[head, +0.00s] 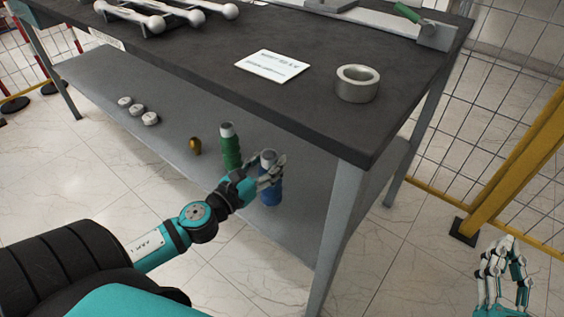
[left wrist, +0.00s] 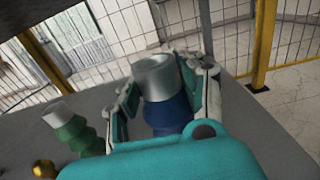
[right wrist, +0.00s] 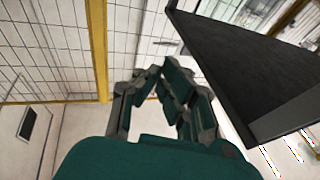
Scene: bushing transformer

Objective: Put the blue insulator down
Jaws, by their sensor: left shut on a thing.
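The blue insulator (head: 270,190) has a grey metal top and stands upright at the lower shelf of the workbench. It also shows in the left wrist view (left wrist: 168,115). My left gripper (head: 272,170) is shut around its upper part, with a finger on each side. Whether its base touches the shelf (head: 170,150) I cannot tell for certain. My right gripper (head: 505,262) is at the lower right of the head view, away from the bench. It is open and empty in the right wrist view (right wrist: 165,90).
A green insulator (head: 230,146) stands just left of the blue one. A brass piece (head: 195,146) and several white discs (head: 150,118) are further left on the shelf. The tabletop (head: 210,60) holds a metal ring (head: 357,84) and a label card (head: 272,66). A bench leg (head: 335,225) is on the right.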

